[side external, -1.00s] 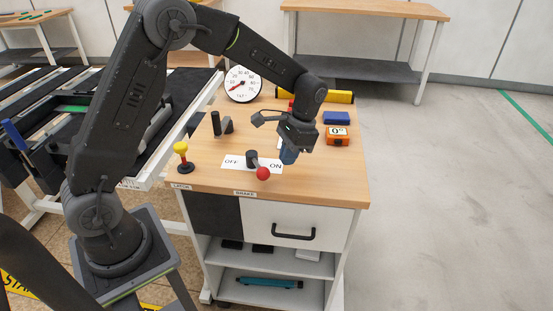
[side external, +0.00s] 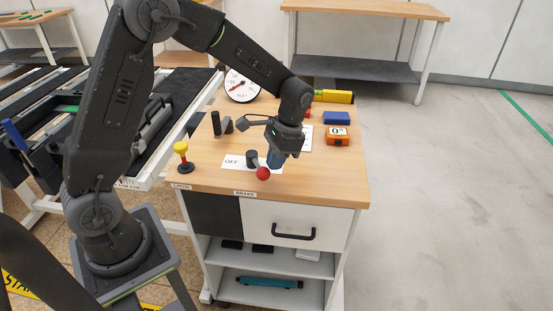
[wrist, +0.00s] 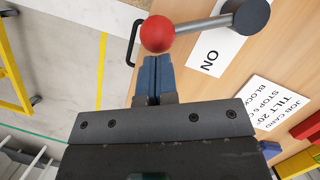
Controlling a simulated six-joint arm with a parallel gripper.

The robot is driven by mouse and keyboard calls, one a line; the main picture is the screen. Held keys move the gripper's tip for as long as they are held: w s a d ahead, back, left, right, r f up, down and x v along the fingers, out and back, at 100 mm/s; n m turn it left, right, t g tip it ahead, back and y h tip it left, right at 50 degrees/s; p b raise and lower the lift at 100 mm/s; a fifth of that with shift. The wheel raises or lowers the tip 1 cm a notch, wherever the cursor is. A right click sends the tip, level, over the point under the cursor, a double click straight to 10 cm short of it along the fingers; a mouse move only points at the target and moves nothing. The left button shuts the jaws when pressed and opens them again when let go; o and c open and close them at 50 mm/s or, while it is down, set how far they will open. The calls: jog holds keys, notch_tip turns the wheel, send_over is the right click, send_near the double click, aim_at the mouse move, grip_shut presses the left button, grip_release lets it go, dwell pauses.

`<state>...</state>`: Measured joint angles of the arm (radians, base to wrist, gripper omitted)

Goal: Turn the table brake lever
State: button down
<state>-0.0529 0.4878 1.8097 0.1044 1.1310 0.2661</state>
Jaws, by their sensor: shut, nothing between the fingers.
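The brake lever is a dark round hub (side external: 252,158) with a short metal rod ending in a red ball (side external: 263,173). It sits on a white OFF/ON label (side external: 232,162) near the table's front edge, above the BRAKE tag. In the wrist view the red ball (wrist: 157,34) is just beyond my fingertips, and the rod runs right to the grey hub (wrist: 251,17), beside the word ON. My gripper (wrist: 152,62) has its blue fingers shut together with nothing between them. In the side view my gripper (side external: 274,160) is at the lever's right, close to the ball; contact cannot be told.
A yellow-topped knob (side external: 182,154) stands left on the wooden table (side external: 320,185). A black upright handle (side external: 217,123) and a dial gauge (side external: 241,85) are behind. A blue box (side external: 336,118) and an orange device (side external: 337,136) lie right. A job card (wrist: 278,104) lies nearby.

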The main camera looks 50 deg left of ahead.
jog(key=shift+s+m, duration=0.6)
jog(key=shift+m, duration=0.1)
jog(key=shift+s+m+y, duration=0.4)
jog(key=shift+s+m, duration=0.35)
jog(key=shift+m, duration=0.05)
jog(key=s+m, duration=0.1)
jog(key=s+a+m+t, duration=0.1)
jog(key=m, duration=0.1)
jog(key=shift+s+y, duration=0.4)
jog(key=shift+s+a+f+m+t+y, duration=0.15)
jog(key=shift+s+a+m+t, duration=0.15)
jog(key=shift+s+a+m, duration=0.9)
jog(key=shift+s+a+m+t+y, duration=0.25)
jog(key=shift+s+a+m, duration=0.5)
jog(key=shift+m, duration=0.75)
jog(key=shift+d, duration=0.1)
